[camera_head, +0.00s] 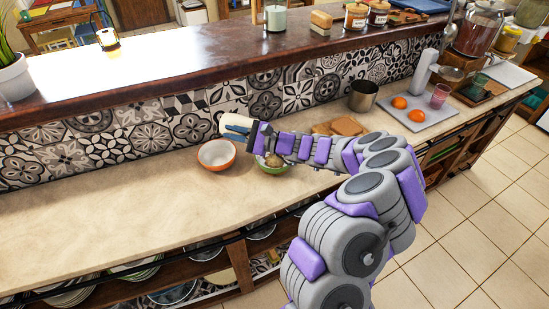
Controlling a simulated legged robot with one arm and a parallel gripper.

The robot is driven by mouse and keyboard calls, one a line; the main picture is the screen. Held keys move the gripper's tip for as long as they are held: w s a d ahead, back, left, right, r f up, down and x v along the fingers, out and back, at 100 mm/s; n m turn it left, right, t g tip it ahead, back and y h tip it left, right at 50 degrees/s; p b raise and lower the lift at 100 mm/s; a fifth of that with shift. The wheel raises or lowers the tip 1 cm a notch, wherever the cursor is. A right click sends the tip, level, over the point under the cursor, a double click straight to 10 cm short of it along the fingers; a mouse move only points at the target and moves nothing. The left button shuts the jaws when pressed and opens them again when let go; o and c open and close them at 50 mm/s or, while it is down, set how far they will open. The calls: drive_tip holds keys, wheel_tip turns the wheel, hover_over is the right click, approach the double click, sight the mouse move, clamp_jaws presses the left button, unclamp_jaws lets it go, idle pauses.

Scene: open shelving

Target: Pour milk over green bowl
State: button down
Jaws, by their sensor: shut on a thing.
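The green bowl (273,169) stands on the counter, partly hidden behind my forearm. It holds something brownish that I cannot make out. My gripper (234,129) is at the end of the arm, to the left of the green bowl and above the back edge of an orange bowl. It is shut on a cream-white thing, probably the milk (230,119). The milk is small in view and partly covered by the fingers, so its tilt and opening cannot be told. No stream of milk is visible.
The orange bowl (216,155) with a pale inside stands left of the green one. Bread (346,126), a metal pot (363,97) and a tray (418,116) with oranges are to the right. A tiled wall rises behind. The counter's left (90,210) is clear.

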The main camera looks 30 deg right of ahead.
drive_tip(key=d+m+t+h, duration=0.2)
drive_tip(key=d+m+t, duration=0.3)
drive_tip(key=d, duration=0.2)
wheel_tip(320, 180, up, 6)
drive_tip(key=m+g+h+p, duration=0.1)
drive_tip(key=g+h+p, duration=0.2)
drive_tip(key=h, duration=0.1)
hover_over(249, 120)
drive_tip(key=shift+r, duration=0.15)
drive_tip(key=g+h+p, duration=0.1)
drive_tip(key=p, duration=0.3)
drive_tip(key=w+m+g+h+p, duration=0.1)
drive_tip(key=p, duration=0.4)
drive_tip(key=shift+w+d+h, duration=0.3)
drive_tip(key=f+g+p, duration=0.1)
drive_tip(key=p, duration=0.1)
drive_tip(key=d+m+h+p, duration=0.1)
drive_tip(key=p, duration=0.1)
drive_tip(key=shift+w+f+g+p, duration=0.3)
drive_tip(key=shift+f+g, duration=0.1)
drive_tip(key=p, duration=0.1)
drive_tip(key=h+p, duration=0.1)
drive_tip(key=p, duration=0.1)
drive_tip(key=shift+w+d+g, duration=0.2)
drive_tip(key=shift+d+g, duration=0.05)
drive_tip(key=shift+g, duration=0.15)
